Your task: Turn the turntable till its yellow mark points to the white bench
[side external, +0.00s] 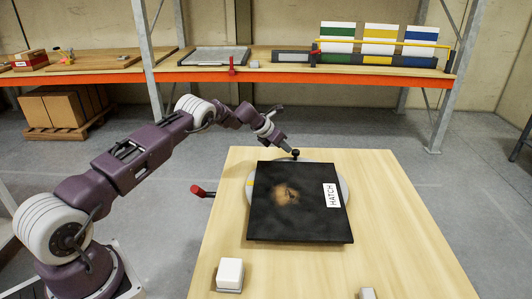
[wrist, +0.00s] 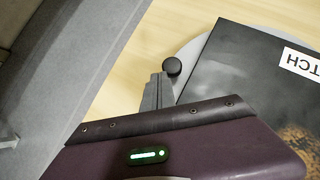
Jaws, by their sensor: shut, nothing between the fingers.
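The turntable is a light grey disc (side external: 342,183) on the wooden table, mostly hidden under a dark square panel (side external: 270,222) labelled HATCH. A small yellow mark (side external: 249,183) shows at the disc's left rim. A black knob (side external: 295,153) stands at the disc's far rim; it also shows in the wrist view (wrist: 172,66). My gripper (side external: 287,147) is shut and empty, its fingertips (wrist: 160,78) close beside the knob; I cannot tell if they touch. A white block (side external: 230,271) on a grey base sits at the table's near left; it may be the white bench.
A red-ended lever (side external: 200,191) sticks out at the table's left edge. A small grey block (side external: 367,293) is at the near edge. The table's right side is clear. A shelf (side external: 270,72) with coloured panels stands behind.

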